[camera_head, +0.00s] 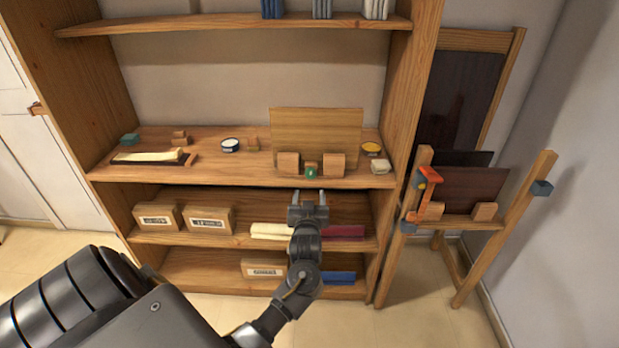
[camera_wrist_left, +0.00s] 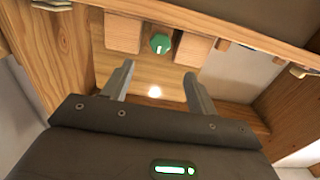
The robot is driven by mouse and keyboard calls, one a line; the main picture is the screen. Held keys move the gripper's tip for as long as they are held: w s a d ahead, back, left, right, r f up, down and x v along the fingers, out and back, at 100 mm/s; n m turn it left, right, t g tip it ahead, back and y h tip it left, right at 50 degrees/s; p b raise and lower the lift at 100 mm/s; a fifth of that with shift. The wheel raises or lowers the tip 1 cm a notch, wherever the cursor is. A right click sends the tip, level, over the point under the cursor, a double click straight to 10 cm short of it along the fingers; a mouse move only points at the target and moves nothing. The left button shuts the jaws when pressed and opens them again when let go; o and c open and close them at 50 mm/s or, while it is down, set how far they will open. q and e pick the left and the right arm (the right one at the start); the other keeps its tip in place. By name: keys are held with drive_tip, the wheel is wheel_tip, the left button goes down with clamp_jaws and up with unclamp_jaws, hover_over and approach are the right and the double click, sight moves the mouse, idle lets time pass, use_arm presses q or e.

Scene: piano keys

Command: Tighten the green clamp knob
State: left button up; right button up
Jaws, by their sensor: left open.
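The green clamp knob (camera_head: 311,173) sits at the front of a shelf, between two wooden blocks, with an upright wooden board (camera_head: 318,132) behind. It also shows in the left wrist view (camera_wrist_left: 160,43), as a green faceted knob with a pale mark, between the left block (camera_wrist_left: 122,33) and the right block (camera_wrist_left: 187,49). My left gripper (camera_head: 309,196) is open and empty, just below and in front of the knob in the head view. In the left wrist view its two fingers (camera_wrist_left: 158,80) point toward the knob and stand apart from it. My right gripper is not in view.
Labelled boxes (camera_head: 208,219) and folded cloths stand below. A wooden easel with an orange clamp (camera_head: 428,190) stands at right.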

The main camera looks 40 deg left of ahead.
sight(310, 174)
use_arm(q)
drive_tip(key=p+x, duration=0.1)
drive_tip(key=x, duration=0.9)
drive_tip(key=shift+a, duration=0.1)
drive_tip(key=shift+c, duration=0.2)
